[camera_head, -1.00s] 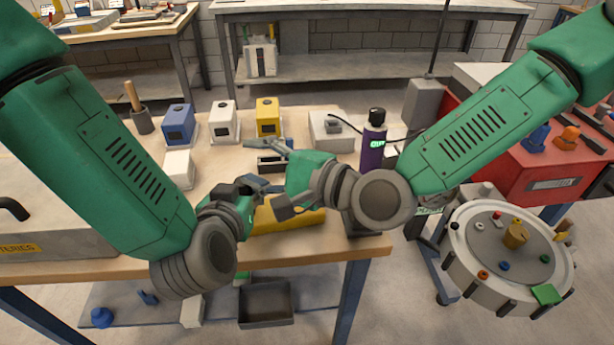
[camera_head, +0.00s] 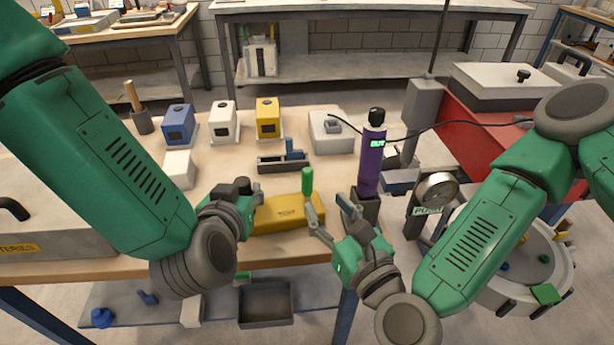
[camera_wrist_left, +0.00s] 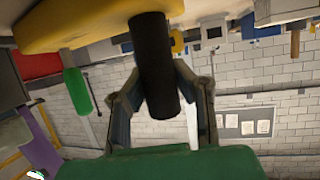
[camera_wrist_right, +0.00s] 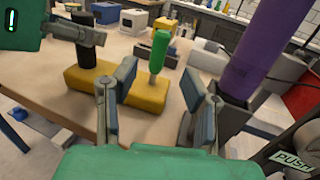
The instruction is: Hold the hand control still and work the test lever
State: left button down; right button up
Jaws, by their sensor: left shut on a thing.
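The hand control is a yellow box (camera_head: 285,215) lying on the bench near its front edge. A green test lever (camera_head: 307,181) stands upright on it, and a black post (camera_wrist_right: 86,62) rises at its other end. My left gripper (camera_head: 246,192) is shut on the black post, which shows between its fingers in the left wrist view (camera_wrist_left: 155,70). My right gripper (camera_head: 330,216) is open and empty, just right of the yellow box. In the right wrist view the green lever (camera_wrist_right: 158,52) stands beyond the parted fingers, apart from them.
A purple cylinder (camera_head: 371,160) stands in a dark holder right behind my right gripper. A dark tray with a blue piece (camera_head: 295,152) lies behind the hand control. White, blue and yellow boxes stand further back.

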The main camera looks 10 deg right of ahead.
aim_at(310, 183)
jog(key=x, duration=0.8)
jog(key=shift+w+a, duration=0.1)
jog(key=shift+w, duration=0.05)
grip_shut()
